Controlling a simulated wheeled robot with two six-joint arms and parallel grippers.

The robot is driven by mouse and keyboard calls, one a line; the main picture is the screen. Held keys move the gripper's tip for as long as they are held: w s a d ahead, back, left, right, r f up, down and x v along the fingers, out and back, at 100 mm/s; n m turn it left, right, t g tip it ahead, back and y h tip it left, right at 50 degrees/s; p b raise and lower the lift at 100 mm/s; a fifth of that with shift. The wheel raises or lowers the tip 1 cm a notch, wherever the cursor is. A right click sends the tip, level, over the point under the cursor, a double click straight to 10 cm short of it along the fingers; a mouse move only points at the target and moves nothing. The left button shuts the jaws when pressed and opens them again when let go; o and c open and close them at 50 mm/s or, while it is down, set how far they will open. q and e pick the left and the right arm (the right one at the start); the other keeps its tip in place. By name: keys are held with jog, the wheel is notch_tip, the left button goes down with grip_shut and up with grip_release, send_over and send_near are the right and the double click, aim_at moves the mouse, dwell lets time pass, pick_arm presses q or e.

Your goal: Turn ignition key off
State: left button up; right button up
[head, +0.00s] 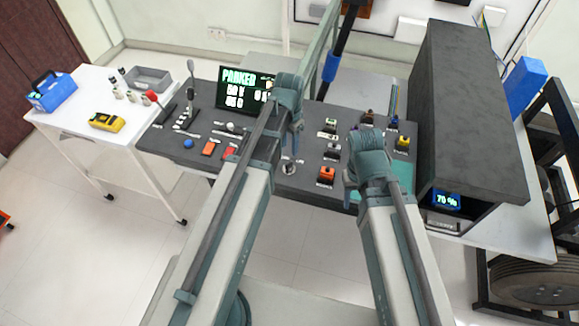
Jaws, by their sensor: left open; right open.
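The ignition key switch appears to be the small round silver fitting (290,168) on the front middle of the dark console (262,185). It is too small to tell which way the key points. My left gripper (295,126) is at the end of the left arm, over the console behind the fitting and apart from it in the picture. It is open, though its fingers are hard to make out. My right gripper (352,182) is at the end of the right arm, right of the fitting, above the console's right part. It is open and seems empty.
A display (246,88) reading PARKED stands at the console's back. A dark cabinet (465,120) bounds the right side. A white table (75,115) holds a blue toolbox (52,94) and yellow meter (107,121).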

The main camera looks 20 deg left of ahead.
aim_at(289, 163)
pick_arm(q)
notch_tip(289, 163, down, 9)
jog(key=b, duration=0.8)
jog(key=shift+f, duration=0.2)
grip_shut()
